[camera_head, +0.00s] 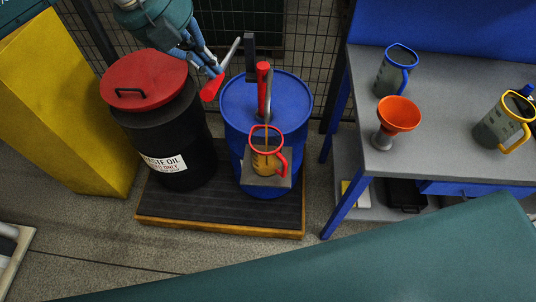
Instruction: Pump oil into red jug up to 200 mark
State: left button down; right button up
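The blue oil drum (233,112) carries a hand pump with a red upright part (263,88). A grey lever ends in a red grip, the pump handle (211,89), left of the drum top. My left gripper (214,70) reaches in from the upper left, and its blue fingers appear closed around the handle just above the red grip. The red-rimmed jug (267,162) stands upright on a small grey shelf at the drum's front. A thin amber stream falls into it, and amber oil shows inside. Its marks are too small to read. My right gripper is out of view.
A black waste oil drum (158,125) with a red lid stands left on the same pallet (225,215). A grey table (445,170) at right holds a blue-rimmed jug (394,72), a yellow-rimmed jug (503,122) and an orange funnel (398,115). A yellow cabinet (65,100) stands far left.

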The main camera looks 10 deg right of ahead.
pick_arm(q)
notch_tip(320, 180, down, 13)
jog(key=b, duration=1.2)
notch_tip(320, 180, up, 13)
jog(key=p, duration=0.7)
jog(key=shift+r, duration=0.2)
